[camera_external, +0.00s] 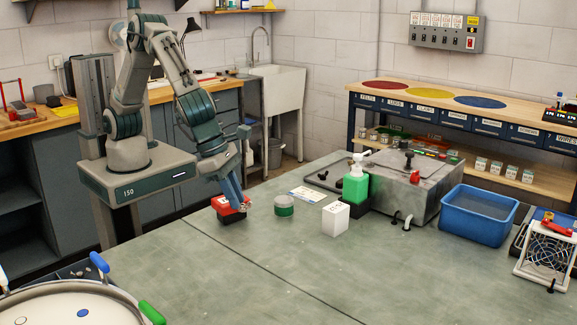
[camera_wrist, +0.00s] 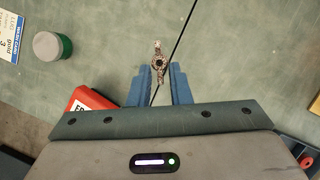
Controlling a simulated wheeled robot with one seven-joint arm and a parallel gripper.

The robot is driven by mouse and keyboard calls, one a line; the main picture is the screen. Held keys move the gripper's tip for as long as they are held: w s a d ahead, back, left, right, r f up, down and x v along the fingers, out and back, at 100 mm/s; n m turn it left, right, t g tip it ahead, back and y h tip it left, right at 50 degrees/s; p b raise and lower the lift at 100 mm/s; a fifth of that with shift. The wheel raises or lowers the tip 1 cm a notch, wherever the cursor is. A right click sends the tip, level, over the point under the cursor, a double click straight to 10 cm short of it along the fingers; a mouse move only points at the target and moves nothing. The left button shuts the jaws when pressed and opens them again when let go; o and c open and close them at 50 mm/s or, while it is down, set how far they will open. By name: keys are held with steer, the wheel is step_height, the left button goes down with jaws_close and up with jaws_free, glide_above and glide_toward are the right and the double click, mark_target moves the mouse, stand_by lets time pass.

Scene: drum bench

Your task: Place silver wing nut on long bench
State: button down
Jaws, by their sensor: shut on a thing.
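The silver wing nut (camera_wrist: 159,64) shows in the wrist view between the blue fingertips of my gripper (camera_wrist: 159,84), at their far ends. My gripper is shut on it. In the external view my gripper (camera_external: 242,205) points down low over the grey-green bench top (camera_external: 270,255), beside a red box (camera_external: 224,210); the nut is too small there to make out clearly. Whether it touches the bench top is unclear. A long wooden bench (camera_external: 353,91) with blue labelled drawers runs along the back wall at right. Which bench the task calls long is not marked.
A green tin (camera_external: 284,205), white box (camera_external: 335,218), green pump bottle (camera_external: 355,183), grey metal case (camera_external: 415,180) and blue tub (camera_external: 478,215) stand on the grey-green bench. Its front middle is clear. The wooden bench bears red, yellow and blue discs (camera_external: 426,93).

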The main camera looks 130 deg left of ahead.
steer(key=s+d+m+h+p, duration=0.1)
steer(key=s+d+m, duration=0.2)
steer(key=d, duration=0.6)
steer(key=s+d+m+h, duration=0.1)
steer(key=s+d+m, duration=0.2)
steer(key=d, duration=0.6)
steer(key=shift+t, duration=0.3)
steer(key=w+a+f+p, duration=0.1)
steer(key=w+a+f, duration=0.1)
steer(key=a, duration=0.1)
steer(key=w+a+f+p, duration=0.1)
steer(key=w+a+f, duration=0.1)
steer(key=w, duration=0.1)
steer(key=w+a+f+p, duration=0.1)
steer(key=w+a+f, duration=0.1)
steer(key=w+a, duration=0.1)
steer(key=shift+a+f, duration=0.4)
steer(key=shift+f, duration=0.05)
steer(key=shift+f+p, duration=0.45)
steer(key=shift+f, duration=1.5)
steer(key=shift+f, duration=0.2)
steer(key=c, duration=1.3)
jaws_free()
steer(key=shift+c, duration=0.2)
